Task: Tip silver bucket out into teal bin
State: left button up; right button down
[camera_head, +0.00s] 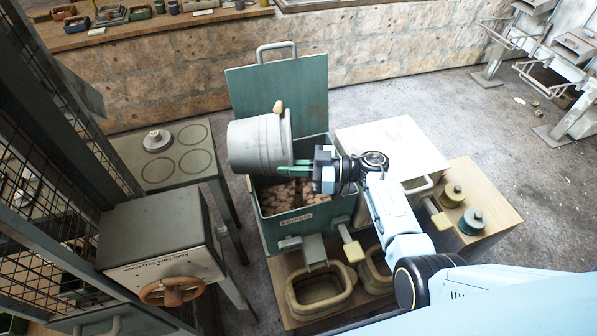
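The silver bucket (258,146) is tipped on its side above the teal bin (313,226), its rim towards the right. The teal bin's lid (277,92) stands open behind it. Brownish lumps lie inside the bin; I cannot see into the bucket. My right gripper (294,169) has its green fingers at the bucket's rim and appears shut on it, holding it up over the bin. A small tan piece (278,107) shows at the bucket's upper edge. My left gripper is not in view.
A white-topped box (390,143) stands right of the bin, and a wooden surface with two round knobbed pieces (472,221) lies beyond. Two tan trays (321,291) are in front. A round-marked table (177,173) and a box with a handwheel (171,291) are at the left.

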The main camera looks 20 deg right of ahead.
jog(key=shift+s+d+r+t+y+b, duration=0.1)
jog(key=shift+d+t+y+b, duration=0.2)
jog(key=shift+d+y+b, duration=0.45)
dwell(2.2)
jog(key=shift+a, duration=0.1)
jog(key=shift+a+r+h+p, duration=0.1)
jog(key=shift+a+h+p, duration=0.1)
jog(key=shift+h+p, duration=0.1)
jog(key=shift+a, duration=0.15)
jog(key=shift+d+b, duration=0.4)
jog(key=shift+b, duration=0.1)
dwell(0.8)
